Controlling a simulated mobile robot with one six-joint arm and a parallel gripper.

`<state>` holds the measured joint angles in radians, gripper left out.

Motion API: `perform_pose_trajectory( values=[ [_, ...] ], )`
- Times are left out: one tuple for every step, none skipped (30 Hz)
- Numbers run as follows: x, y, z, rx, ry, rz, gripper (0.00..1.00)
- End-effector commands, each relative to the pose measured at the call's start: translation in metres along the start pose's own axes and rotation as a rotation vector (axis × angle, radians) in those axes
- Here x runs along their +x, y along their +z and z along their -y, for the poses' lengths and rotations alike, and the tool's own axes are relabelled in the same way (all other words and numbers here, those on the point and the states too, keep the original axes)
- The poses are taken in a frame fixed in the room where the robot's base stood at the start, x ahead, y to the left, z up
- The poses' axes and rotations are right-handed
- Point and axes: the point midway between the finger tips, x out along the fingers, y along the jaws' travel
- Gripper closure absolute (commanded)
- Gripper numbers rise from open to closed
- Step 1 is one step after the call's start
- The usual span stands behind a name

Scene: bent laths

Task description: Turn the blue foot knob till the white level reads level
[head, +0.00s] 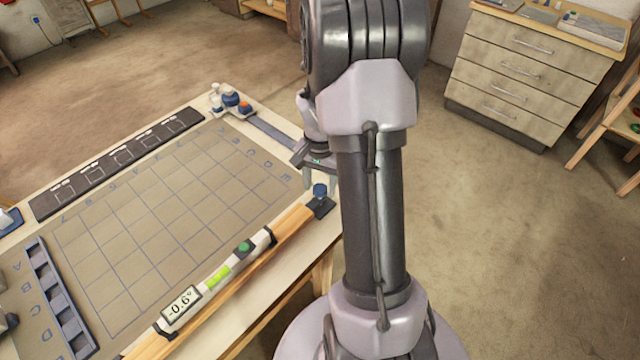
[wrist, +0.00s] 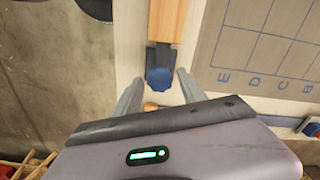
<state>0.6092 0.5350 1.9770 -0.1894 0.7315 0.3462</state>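The white level (head: 218,277) lies along a wooden lath (head: 293,217) at the table's front edge. Its display (head: 181,305) reads -0.6°, and it has a green vial and a green button. The blue foot knob (head: 320,190) sits on a dark foot at the lath's far right end. In the wrist view, the knob (wrist: 159,79) shows between the fingertips of my gripper (wrist: 159,75), with a gap on both sides. My gripper (head: 320,180) is open at the knob in the head view, partly hidden by my arm. Its exact height over the knob is unclear.
A gridded mat (head: 160,215) covers most of the table (head: 262,303). A dark slotted strip (head: 120,160) lies along its back, and a blue-grey rack (head: 58,300) stands at left. Small blue and white items (head: 230,98) stand at the far corner. A drawer cabinet (head: 530,70) stands apart.

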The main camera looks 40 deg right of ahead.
Motion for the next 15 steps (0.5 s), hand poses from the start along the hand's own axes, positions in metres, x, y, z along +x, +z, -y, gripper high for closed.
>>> perform_pose_trajectory(
  values=[
    [-0.0001,0.0,0.0,0.0,0.0,0.0,0.64],
    [-0.0001,0.0,0.0,0.0,0.0,0.0,0.7],
    [-0.0001,0.0,0.0,0.0,0.0,0.0,0.78],
    [-0.0002,0.0,0.0,0.0,0.0,0.0,0.84],
    [-0.0002,0.0,0.0,0.0,0.0,0.0,0.89],
    [-0.0002,0.0,0.0,0.0,0.0,0.0,0.97],
    [-0.0002,0.0,0.0001,0.0,0.0,0.0,1.0],
    [-0.0002,0.0,0.0001,0.0,0.0,0.0,1.0],
    [-0.0002,0.0,0.0001,0.0,0.0,0.0,1.0],
    [-0.0002,0.0,0.0001,0.001,0.0,0.0,1.0],
    [-0.0002,0.0,0.0001,0.003,0.0,0.0,1.0],
    [-0.0001,0.0,0.0001,0.007,0.0,0.0,1.0],
    [-0.0001,0.0,0.0001,0.011,0.0,0.0,1.0],
    [0.0,0.0,0.0001,0.017,0.0,0.0,1.0],
    [0.0001,-0.0001,0.0001,0.027,0.0,0.0,1.0]
  ],
)
